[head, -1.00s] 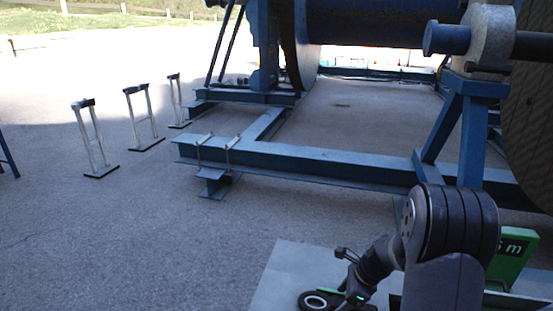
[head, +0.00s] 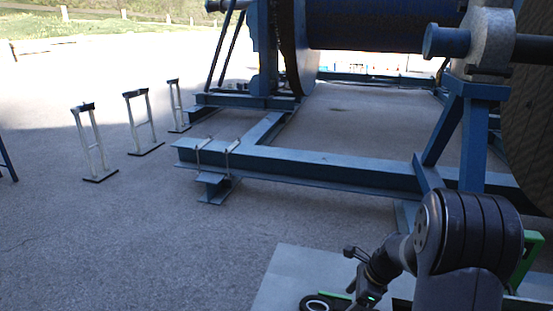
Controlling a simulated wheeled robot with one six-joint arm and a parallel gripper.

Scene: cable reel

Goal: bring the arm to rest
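My arm shows at the lower right of the head view, folded low over a grey flat surface (head: 278,283). My gripper (head: 362,304) is at the bottom edge, pointing down beside a dark ring-shaped part with a white ring (head: 317,304). The fingertips are cut off or too small to make out, so I cannot tell whether they are open or shut. I cannot tell if the gripper touches the ring-shaped part.
A blue steel frame (head: 330,166) carrying a large cable reel (head: 380,25) stands just beyond my arm. Several metal stands (head: 92,145) stand on the asphalt to the left. A green part (head: 526,258) is partly behind my arm. The left foreground is clear.

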